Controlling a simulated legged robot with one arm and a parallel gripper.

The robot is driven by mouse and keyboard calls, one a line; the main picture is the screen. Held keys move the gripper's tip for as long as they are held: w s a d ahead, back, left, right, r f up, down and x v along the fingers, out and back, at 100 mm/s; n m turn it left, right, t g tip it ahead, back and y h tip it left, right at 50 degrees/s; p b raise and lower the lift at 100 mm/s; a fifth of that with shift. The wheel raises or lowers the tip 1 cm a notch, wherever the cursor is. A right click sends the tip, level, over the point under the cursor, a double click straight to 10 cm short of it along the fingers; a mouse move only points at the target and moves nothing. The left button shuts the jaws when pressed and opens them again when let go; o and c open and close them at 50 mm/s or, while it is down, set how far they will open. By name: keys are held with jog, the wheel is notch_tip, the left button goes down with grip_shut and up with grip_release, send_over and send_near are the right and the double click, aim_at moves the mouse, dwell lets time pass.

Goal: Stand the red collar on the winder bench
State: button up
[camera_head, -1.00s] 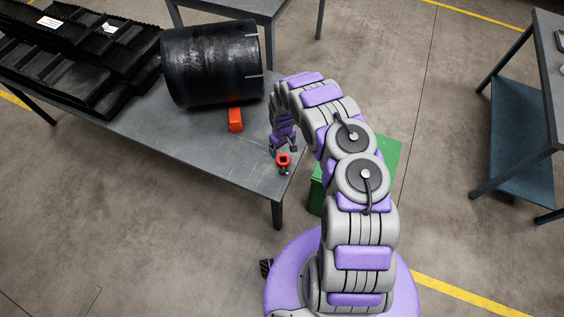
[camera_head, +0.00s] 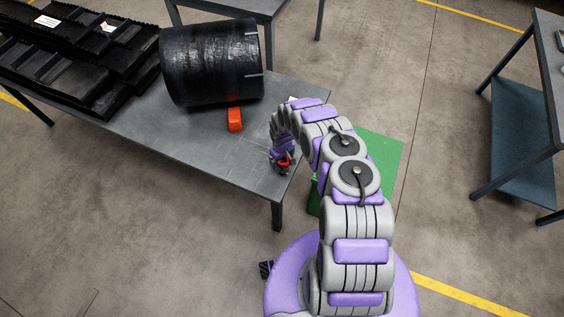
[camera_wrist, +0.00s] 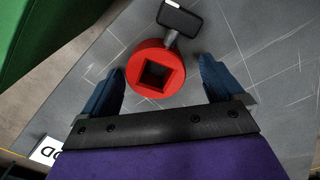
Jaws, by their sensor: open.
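The red collar (camera_wrist: 134,76) is a thick ring with a square hole, seen from above in the wrist view. It is on a grey table near its front right corner. In the head view the collar (camera_head: 284,163) is partly hidden by my gripper (camera_head: 280,157). In the wrist view my gripper (camera_wrist: 164,68) is open. Its two blue fingers are on either side of the collar, with a wider gap on the right. I cannot tell which table is the winder bench.
A black device with a grey stem (camera_wrist: 180,17) adjoins the collar. A black roll (camera_head: 212,65), an orange-red block (camera_head: 235,120) and black ribbed belts (camera_head: 75,50) are on the grey table (camera_head: 170,132). A green box (camera_head: 382,160) and another table (camera_head: 548,45) are to the right.

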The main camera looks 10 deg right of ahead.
jog(key=shift+d+f, duration=0.1)
jog(key=shift+d, duration=0.35)
jog(key=shift+a, duration=0.35)
jog(key=c, duration=0.7)
jog(key=shift+d, duration=0.25)
jog(key=c, duration=0.7)
jog(key=shift+c, duration=0.2)
